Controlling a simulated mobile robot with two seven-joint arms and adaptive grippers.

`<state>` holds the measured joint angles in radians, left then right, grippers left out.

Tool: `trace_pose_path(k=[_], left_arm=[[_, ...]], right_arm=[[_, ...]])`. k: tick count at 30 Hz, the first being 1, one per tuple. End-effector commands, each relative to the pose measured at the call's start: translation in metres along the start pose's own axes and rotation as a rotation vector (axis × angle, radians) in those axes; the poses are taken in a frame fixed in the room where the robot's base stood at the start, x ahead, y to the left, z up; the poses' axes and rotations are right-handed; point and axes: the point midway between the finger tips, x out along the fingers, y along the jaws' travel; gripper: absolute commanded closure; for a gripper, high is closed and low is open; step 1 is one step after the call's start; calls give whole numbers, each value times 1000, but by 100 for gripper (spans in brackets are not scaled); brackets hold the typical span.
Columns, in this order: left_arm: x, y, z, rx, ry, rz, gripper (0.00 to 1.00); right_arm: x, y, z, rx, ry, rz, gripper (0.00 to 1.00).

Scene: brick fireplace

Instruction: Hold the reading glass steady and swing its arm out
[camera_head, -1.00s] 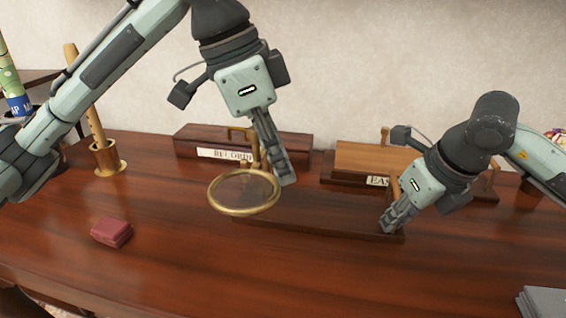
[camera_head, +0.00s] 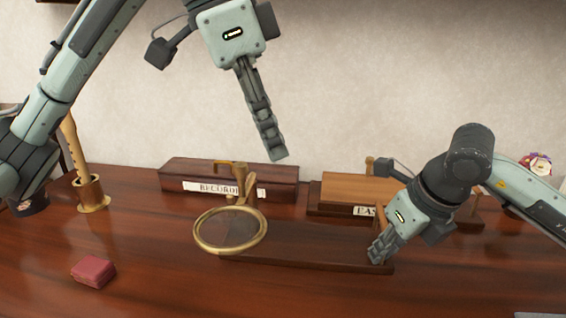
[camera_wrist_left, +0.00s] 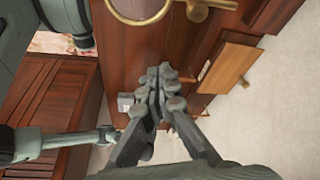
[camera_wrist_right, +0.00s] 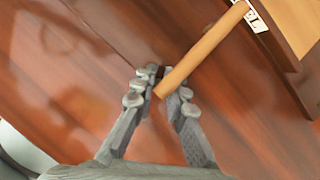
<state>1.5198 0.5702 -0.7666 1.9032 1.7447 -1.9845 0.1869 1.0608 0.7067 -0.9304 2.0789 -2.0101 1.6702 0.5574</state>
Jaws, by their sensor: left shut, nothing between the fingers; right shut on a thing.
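The reading glass has a round brass-rimmed lens (camera_head: 198,238) on a brass arm and post (camera_head: 240,182). It is fixed to a long dark wooden base (camera_head: 300,243) on the desk. The lens sits at the left end of the base, and its rim and brass fitting show in the left wrist view (camera_wrist_left: 197,11). My left gripper (camera_head: 277,156) is shut and empty, in the air above the base and right of the post, touching nothing.
A box labelled RECORD (camera_head: 280,182) stands behind the lens. A second, lighter-topped box (camera_head: 340,188) is behind my right gripper, near a wooden rod (camera_wrist_right: 205,48). A red block (camera_head: 93,271) and brass cup (camera_head: 91,195) are at left.

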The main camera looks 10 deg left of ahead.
Motion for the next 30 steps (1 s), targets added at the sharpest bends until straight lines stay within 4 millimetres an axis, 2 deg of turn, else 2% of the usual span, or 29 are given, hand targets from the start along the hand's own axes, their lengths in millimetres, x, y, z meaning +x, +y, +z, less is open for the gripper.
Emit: trace_pose_path(k=[9, 10, 16, 25, 30], left_arm=[[-4, 0, 0, 0, 1, 1, 100], [-4, 0, 0, 0, 1, 1, 100], [-4, 0, 0, 0, 1, 1, 100], [-4, 0, 0, 0, 1, 1, 100], [-4, 0, 0, 0, 1, 1, 100]], right_arm=[[0, 1, 0, -2, -1, 2, 100], [0, 1, 0, -2, -1, 2, 87], [0, 1, 0, -2, -1, 2, 63], [-2, 0, 0, -1, -1, 1, 63], [-20, 0, 1, -1, -5, 0, 63]])
